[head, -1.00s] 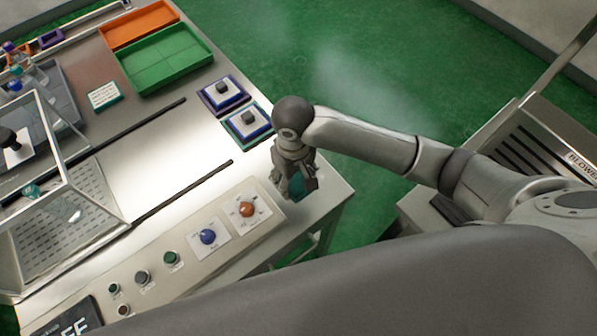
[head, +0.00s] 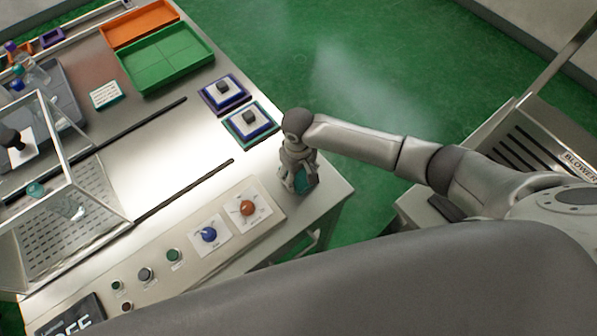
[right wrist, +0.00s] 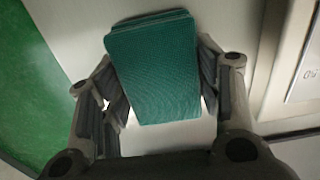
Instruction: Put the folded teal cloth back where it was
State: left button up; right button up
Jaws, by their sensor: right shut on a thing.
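The folded teal cloth (right wrist: 153,70) is between the two fingers of my right gripper (right wrist: 155,105) in the right wrist view, with several layers showing at its top edge. In the head view the right gripper (head: 299,184) is over the right end of the metal table, with a bit of teal cloth (head: 301,181) showing between its fingers. The gripper is shut on the cloth. Whether the cloth touches the table top cannot be told. My left gripper is not in view.
A control panel with a blue knob (head: 208,234) and an orange knob (head: 247,208) is left of the gripper. Blocks on a teal-edged pad (head: 266,137) and a purple-edged pad (head: 207,101) lie behind. A green tray (head: 168,87) and a clear enclosure (head: 100,170) stand farther left.

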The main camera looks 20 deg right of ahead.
aim_at(298, 174)
jog(key=shift+f, duration=0.1)
jog(key=o, duration=0.9)
notch_tip(298, 174, up, 12)
jog(key=shift+r+b, duration=0.15)
jog(key=shift+b, duration=0.4)
